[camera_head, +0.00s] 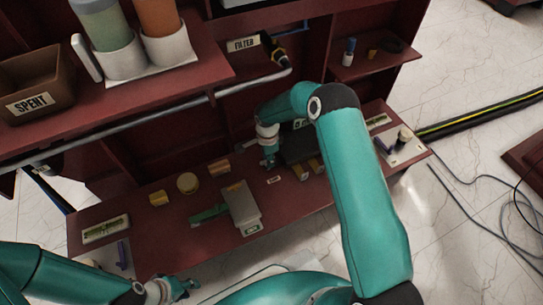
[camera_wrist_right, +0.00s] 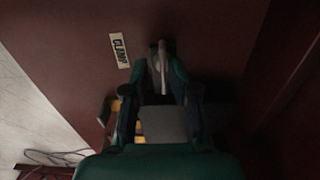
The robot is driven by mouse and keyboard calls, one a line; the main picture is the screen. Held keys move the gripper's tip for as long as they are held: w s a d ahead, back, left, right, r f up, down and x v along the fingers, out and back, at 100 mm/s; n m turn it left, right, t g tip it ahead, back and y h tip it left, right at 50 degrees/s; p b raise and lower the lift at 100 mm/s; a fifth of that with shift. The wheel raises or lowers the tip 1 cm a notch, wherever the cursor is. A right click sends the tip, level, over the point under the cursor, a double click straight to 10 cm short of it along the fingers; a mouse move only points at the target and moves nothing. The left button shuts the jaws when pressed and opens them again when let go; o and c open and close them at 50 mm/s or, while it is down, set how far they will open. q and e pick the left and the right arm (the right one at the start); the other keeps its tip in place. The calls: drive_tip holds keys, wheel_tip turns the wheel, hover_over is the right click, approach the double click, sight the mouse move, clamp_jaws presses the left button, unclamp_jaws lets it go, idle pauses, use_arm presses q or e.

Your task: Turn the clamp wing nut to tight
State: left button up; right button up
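The clamp is marked by a white CLAMP label (camera_wrist_right: 120,50) on the dark red bench in the right wrist view. A pale, narrow upright piece (camera_wrist_right: 162,60), apparently the wing nut, stands beside the label. My right gripper (camera_wrist_right: 164,72) has its fingers on both sides of this piece, close together; whether they touch it is too dark to tell. In the head view my right gripper (camera_head: 269,163) points down at the bench, and the wing nut is hidden there. My left gripper (camera_head: 185,286) is low at the front, away from the clamp, its fingers too small to read.
A grey device with a green handle (camera_head: 240,208) lies on the bench left of my right gripper. Yellowish blocks and a round piece (camera_head: 187,183) sit behind it. A SPENT bin (camera_head: 35,82) and upright cylinders stand on the upper shelf; a grey pipe (camera_head: 130,120) runs below it.

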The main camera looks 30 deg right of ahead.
drive_tip(key=shift+a, duration=0.1)
drive_tip(key=shift+w, duration=0.1)
drive_tip(key=shift+r, duration=0.25)
wheel_tip(320, 180, up, 11)
drive_tip(key=shift+r, duration=0.15)
idle(0.5)
